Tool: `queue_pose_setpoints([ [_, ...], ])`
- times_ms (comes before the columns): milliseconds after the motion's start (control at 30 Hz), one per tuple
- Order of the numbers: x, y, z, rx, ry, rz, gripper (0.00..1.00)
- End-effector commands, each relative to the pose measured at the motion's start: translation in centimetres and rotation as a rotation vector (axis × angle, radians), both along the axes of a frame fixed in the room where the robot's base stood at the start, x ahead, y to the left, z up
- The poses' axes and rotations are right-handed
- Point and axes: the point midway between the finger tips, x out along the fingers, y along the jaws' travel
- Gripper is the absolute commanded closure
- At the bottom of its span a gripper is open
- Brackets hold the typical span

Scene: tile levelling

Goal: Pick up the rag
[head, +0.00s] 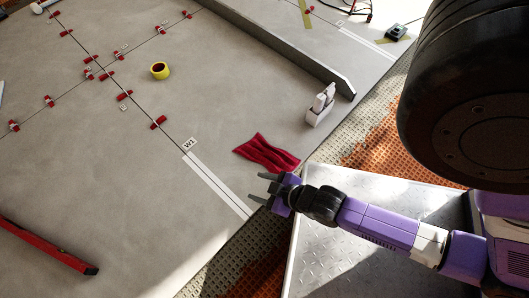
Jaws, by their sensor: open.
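A red rag (266,153) lies flat and slightly wrinkled on the grey tiled floor, near the edge of the tiles. My gripper (255,188) is open and empty, just below the rag in the head view. Its two dark fingers point left, and they appear apart from the rag. The height of the gripper above the floor is hard to tell. The rag is fully in view.
A metal plate (335,245) lies under my arm.

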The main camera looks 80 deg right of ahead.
Motion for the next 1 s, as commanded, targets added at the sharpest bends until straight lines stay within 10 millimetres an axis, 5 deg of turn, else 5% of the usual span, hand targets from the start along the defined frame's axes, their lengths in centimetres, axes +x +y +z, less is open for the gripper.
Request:
queue_pose_setpoints([
  [200, 2.1, -7.1, -8.5, 0.028, 0.254, -0.140, 0.45],
  [400, 2.8, -13.5, -13.2, 0.128, 0.470, -0.239, 0.45],
  [700, 2.7, -21.1, -14.1, 0.345, 0.692, -0.314, 0.45],
  [1000, 2.3, -23.1, -13.9, 0.436, 0.754, -0.319, 0.45],
])
